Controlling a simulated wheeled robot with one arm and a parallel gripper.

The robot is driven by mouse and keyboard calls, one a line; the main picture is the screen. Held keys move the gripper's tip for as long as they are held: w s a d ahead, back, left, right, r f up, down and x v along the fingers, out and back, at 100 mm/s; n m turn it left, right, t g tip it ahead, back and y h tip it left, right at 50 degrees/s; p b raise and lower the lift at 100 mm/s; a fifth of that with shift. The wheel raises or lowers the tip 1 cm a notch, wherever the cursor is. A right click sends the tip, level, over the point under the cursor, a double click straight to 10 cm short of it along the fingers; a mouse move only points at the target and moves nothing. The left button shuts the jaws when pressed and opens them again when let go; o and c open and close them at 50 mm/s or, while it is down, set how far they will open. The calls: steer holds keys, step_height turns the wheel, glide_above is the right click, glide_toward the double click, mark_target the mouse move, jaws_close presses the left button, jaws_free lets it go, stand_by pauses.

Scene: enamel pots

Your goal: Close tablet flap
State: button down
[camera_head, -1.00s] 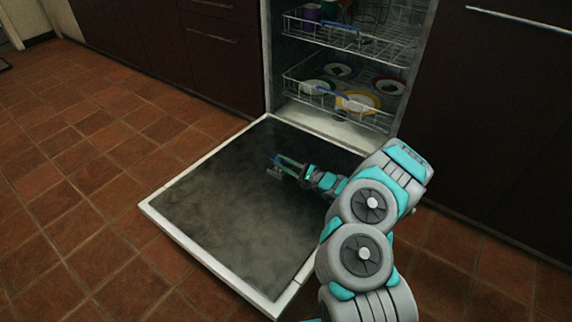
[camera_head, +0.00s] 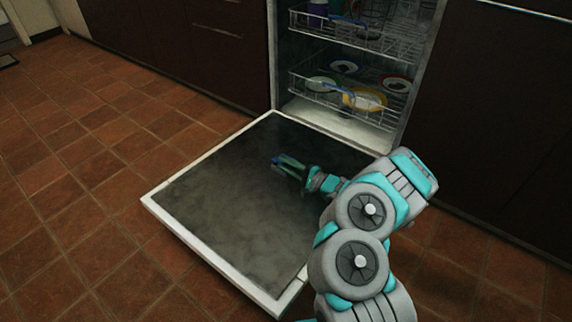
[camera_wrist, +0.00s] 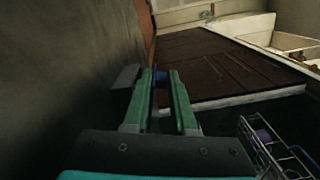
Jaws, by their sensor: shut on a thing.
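The dishwasher door (camera_head: 215,215) lies open and flat, its dark inner side up. My gripper (camera_head: 280,163) is over the middle of this inner side. In the wrist view my gripper (camera_wrist: 161,78) has its two green fingers shut on a small blue thing (camera_wrist: 161,73) at their tips. A thin grey plate (camera_wrist: 126,76) shows just left of the left finger; it may be the tablet flap, but I cannot tell whether it touches the finger. The flap's seat is not clear in either view.
The dishwasher's racks stand behind the door, the lower rack (camera_head: 340,95) holding several plates and the upper rack (camera_head: 335,30) some cups. Dark cabinets (camera_head: 490,130) flank it. The tiled floor (camera_head: 80,170) is clear at the left.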

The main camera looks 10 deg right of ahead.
steer(key=c, duration=0.8)
jaws_free()
